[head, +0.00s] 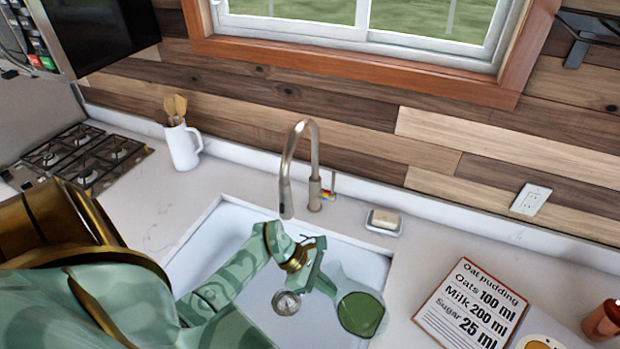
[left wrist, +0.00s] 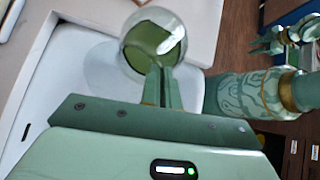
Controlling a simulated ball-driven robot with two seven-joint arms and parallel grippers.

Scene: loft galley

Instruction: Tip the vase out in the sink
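The vase is round clear glass with green liquid in it. In the head view the vase (head: 361,312) is over the right front part of the white sink (head: 206,247). My left gripper (head: 328,284) is shut on its side. In the left wrist view the vase (left wrist: 155,42) is at the fingertips of my left gripper (left wrist: 160,78), and the liquid lies slanted in the glass. I cannot tell how far the vase tilts. What looks like my right gripper (left wrist: 265,43) shows small at the upper right of the left wrist view, its fingers unclear.
The faucet (head: 299,165) arches over the sink's back edge. A soap dish (head: 384,221) stands behind the sink at right. A recipe card (head: 471,306) and a copper cup (head: 603,320) are on the right counter. A white jug (head: 183,147) and the stove (head: 85,155) are at left.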

